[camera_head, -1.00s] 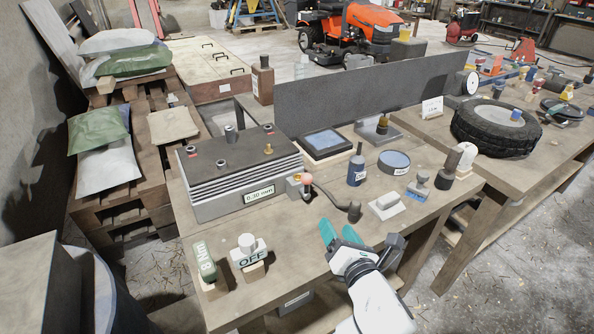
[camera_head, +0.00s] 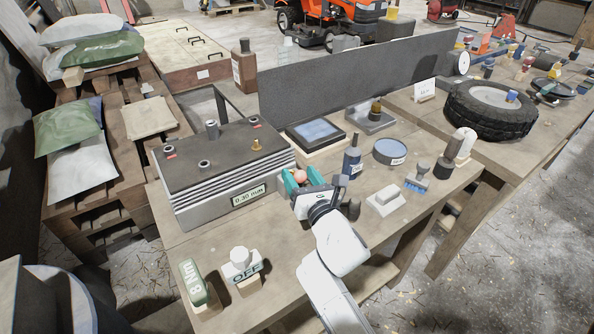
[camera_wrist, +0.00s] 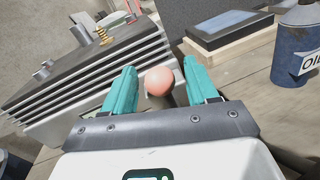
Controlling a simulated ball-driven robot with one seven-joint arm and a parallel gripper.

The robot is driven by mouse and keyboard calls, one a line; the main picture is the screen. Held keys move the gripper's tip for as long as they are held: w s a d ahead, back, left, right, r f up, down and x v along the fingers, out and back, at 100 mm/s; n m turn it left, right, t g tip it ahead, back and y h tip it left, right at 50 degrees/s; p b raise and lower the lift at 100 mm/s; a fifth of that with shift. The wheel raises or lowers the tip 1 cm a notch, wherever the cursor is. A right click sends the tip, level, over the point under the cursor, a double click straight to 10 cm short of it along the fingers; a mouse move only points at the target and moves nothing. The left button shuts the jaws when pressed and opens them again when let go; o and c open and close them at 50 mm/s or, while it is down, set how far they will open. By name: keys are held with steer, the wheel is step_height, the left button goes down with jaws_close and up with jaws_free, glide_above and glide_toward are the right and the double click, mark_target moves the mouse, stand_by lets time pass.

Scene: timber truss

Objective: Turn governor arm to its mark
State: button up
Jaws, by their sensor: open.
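The governor arm appears as a lever with a round pink-orange knob (camera_head: 300,176) at the right end of the grey finned block (camera_head: 222,172). The block carries a label reading 0.30 mm (camera_head: 250,196). My gripper (camera_head: 301,181) is at the knob with its teal fingers open.
A dark blue bottle (camera_head: 352,161), a round grey-blue dish (camera_head: 390,151) and a white block (camera_head: 385,200) stand to the right. A framed dark panel (camera_head: 315,133) lies behind. An OFF switch (camera_head: 241,264) and a green 8 Nm block (camera_head: 193,282) stand at the front left.

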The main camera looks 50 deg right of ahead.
steer(key=shift+x, duration=1.2)
steer(key=shift+c, duration=0.2)
jaws_close()
